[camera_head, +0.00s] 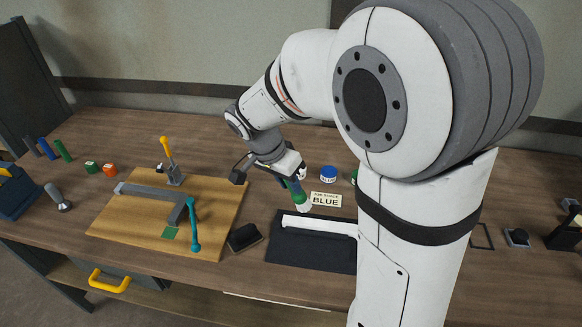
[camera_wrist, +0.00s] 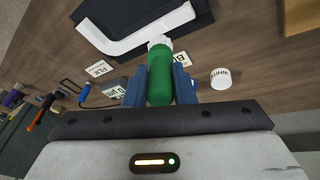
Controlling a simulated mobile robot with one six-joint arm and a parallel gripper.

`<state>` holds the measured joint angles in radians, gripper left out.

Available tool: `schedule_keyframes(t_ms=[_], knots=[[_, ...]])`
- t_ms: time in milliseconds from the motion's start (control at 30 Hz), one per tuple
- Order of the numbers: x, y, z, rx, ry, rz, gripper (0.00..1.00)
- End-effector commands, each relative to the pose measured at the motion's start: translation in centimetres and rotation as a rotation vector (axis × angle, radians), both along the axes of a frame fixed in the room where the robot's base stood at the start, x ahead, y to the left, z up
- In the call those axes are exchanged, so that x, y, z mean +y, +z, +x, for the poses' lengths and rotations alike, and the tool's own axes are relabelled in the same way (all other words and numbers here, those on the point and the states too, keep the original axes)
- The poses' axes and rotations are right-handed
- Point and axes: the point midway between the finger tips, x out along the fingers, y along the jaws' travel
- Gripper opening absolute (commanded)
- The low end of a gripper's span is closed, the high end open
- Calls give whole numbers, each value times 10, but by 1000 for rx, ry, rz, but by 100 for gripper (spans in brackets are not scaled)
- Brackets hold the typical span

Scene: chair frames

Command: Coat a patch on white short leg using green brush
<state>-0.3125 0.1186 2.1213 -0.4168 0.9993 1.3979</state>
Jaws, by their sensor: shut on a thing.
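My gripper (camera_head: 290,180) is shut on the green brush (camera_head: 297,193), which points down toward the table. In the wrist view the green brush (camera_wrist: 160,82) sits between my two blue fingers (camera_wrist: 160,72), with its pale tip away from me. The white leg (camera_head: 322,226) lies on a dark mat (camera_head: 300,250). In the wrist view the white leg (camera_wrist: 125,45) is a bent bar with an angled end. The brush tip is close to the leg; I cannot tell whether they touch. No coated patch shows on the leg.
A card reading BLUE (camera_head: 326,199) and a blue-lidded jar (camera_head: 328,173) stand behind the mat. A dark block (camera_head: 243,237) lies left of it.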

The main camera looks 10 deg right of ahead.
Motion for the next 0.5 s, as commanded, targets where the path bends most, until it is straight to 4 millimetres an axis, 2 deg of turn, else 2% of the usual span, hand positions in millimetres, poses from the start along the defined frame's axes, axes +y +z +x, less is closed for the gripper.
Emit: schedule_keyframes(t_ms=[33,200,500], knots=[[0,8,0,-2,0,1,0],[-1,23,0,-2,-1,0,0],[-1,27,0,-1,-3,0,0]])
